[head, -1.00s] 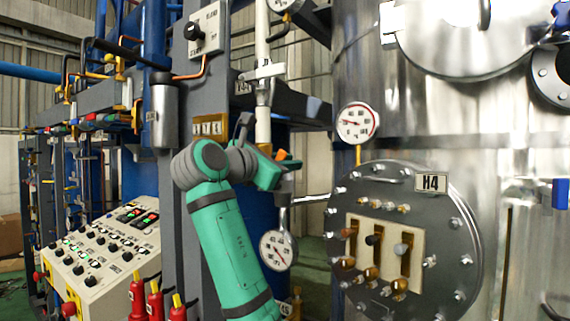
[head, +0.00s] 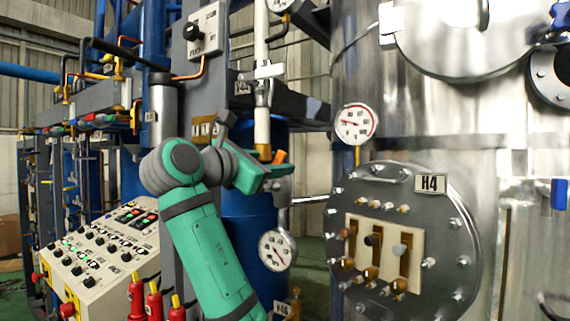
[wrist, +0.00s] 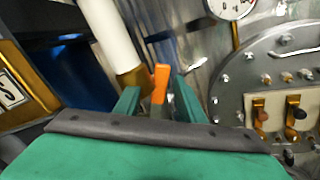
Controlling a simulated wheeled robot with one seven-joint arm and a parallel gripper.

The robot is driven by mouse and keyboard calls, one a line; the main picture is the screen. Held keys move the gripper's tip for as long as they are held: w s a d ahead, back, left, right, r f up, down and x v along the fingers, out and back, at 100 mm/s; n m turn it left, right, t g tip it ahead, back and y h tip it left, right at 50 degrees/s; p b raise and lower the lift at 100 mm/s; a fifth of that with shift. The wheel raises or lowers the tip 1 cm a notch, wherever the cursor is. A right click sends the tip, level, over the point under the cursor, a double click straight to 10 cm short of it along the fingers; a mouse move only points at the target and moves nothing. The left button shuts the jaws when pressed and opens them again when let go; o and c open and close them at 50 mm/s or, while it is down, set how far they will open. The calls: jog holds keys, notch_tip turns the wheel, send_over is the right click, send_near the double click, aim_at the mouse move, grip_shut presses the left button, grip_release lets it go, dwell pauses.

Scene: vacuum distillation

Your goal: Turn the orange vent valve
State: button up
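The orange vent valve handle (wrist: 160,84) shows in the wrist view, upright at the foot of a white pipe (wrist: 108,35) with a brass end. My gripper (wrist: 157,98) has its two green fingers apart, one on each side of the handle, with a gap visible on both sides. I cannot tell how deep the handle sits between the fingers. In the head view the handle (head: 279,157) shows just past my gripper (head: 268,174), and the valve body is partly hidden by it.
A dial gauge (head: 277,250) hangs below the valve, and another gauge (head: 355,123) is by the vessel. A control panel (head: 100,250) and red cylinders (head: 154,300) are at the left.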

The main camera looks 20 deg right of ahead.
jog(key=v, duration=0.6)
jog(key=shift+d, duration=0.1)
